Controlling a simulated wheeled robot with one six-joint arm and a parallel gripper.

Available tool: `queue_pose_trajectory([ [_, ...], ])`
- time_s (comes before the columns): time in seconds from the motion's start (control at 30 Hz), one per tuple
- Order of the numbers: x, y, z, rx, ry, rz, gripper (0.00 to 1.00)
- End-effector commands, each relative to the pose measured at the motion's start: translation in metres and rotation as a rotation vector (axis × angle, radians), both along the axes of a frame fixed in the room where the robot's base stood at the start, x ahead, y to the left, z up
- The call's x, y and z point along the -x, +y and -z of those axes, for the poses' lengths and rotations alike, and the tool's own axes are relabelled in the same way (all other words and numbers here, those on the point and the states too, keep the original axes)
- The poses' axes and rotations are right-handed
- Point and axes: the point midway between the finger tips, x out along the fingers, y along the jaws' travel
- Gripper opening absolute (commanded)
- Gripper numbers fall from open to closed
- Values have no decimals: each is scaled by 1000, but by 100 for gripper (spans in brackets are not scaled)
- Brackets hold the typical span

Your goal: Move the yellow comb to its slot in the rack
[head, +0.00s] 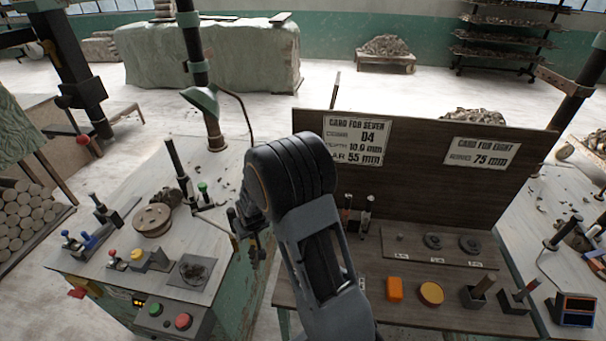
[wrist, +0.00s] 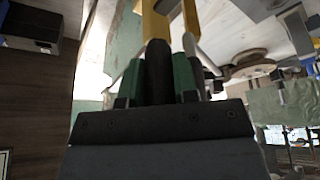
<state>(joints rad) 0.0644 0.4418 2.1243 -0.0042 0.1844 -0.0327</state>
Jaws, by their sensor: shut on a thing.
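In the wrist view my gripper (wrist: 160,55) is shut on a yellow piece, which I take to be the yellow comb (wrist: 155,22). Only part of the comb shows at the top edge, with two yellow arms and a gap between them. The rest is cut off. In the head view my arm covers the grip, and I cannot make out the comb there. My gripper (head: 250,238) is partly hidden at the right side of the left bench. I cannot tell for certain which fixture is the rack, or see its slot.
The left bench (head: 70,262) carries a round wooden disc (head: 152,219), small coloured tools and a button box (head: 170,316). The right bench has a tall card board (head: 430,190), an orange block (head: 395,288), a round yellow piece (head: 431,293) and a strip with dark discs (head: 410,253).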

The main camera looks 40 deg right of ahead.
Motion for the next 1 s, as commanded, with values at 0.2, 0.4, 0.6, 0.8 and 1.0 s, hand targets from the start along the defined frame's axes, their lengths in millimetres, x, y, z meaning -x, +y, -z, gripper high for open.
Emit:
queue_pose_trajectory([
  [0.2, -22, -41, -5, -2, -3, 26, 0],
  [0.4, -41, -90, -18, -4, -3, 38, 0],
  [0.6, -54, -154, -41, -8, 0, 30, 0],
  [0.8, -54, -202, -66, -11, 7, -5, 0],
  [1.0, -50, -229, -84, -12, 11, -38, 0],
])
